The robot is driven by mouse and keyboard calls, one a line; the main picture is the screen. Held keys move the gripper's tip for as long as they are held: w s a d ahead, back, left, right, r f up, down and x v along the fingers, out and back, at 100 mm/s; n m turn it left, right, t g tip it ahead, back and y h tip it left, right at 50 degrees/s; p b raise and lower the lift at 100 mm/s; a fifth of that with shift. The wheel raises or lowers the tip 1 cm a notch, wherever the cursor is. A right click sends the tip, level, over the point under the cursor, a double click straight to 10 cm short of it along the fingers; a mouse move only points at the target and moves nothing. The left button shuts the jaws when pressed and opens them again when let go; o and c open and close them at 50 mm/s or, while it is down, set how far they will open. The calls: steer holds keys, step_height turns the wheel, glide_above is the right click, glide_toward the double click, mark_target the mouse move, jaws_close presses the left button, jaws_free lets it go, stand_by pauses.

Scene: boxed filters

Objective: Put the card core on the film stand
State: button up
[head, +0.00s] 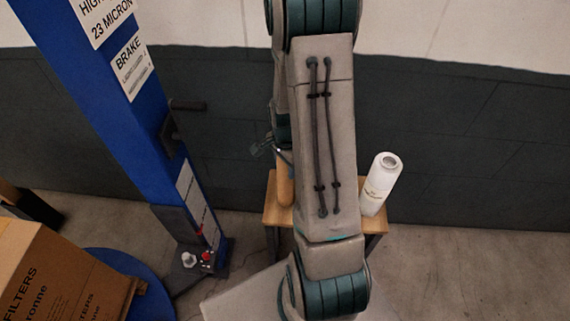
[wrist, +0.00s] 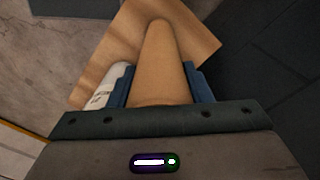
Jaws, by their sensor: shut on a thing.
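My gripper (wrist: 160,86) is shut on the card core (wrist: 160,62), a plain brown tube, with a blue finger on each side in the wrist view. In the head view the card core (head: 284,182) shows upright beside my arm, over the left part of a small wooden-topped stand (head: 271,214), which looks like the film stand. The stand's top (wrist: 95,65) lies beyond the core in the wrist view. I cannot tell whether the core's lower end touches it. My arm hides the middle of the stand and most of the gripper in the head view.
A blue machine column (head: 130,120) and a filter carton (head: 60,270) are at left. A dark wall is behind.

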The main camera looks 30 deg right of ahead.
steer(key=shift+f, duration=0.1)
steer(key=o, duration=1)
step_height(320, 180, up, 11)
steer(key=shift+r+b, duration=0.15)
steer(key=shift+b, duration=0.25)
steer(key=shift+a+r, duration=0.1)
steer(key=shift+r, duration=0.55)
steer(key=shift+s+a+r+n+t, duration=0.6)
steer(key=shift+s+a+r+n, duration=1.45)
steer(key=shift+n, duration=0.6)
steer(key=shift+s+a+r+n+t, duration=0.6)
steer(key=shift+s+a+r+n, duration=1.5)
steer(key=shift+n, duration=0.6)
steer(key=shift+s+a+r+n+t, duration=0.6)
steer(key=shift+s+a+r+n, duration=1.45)
steer(key=shift+n, duration=0.6)
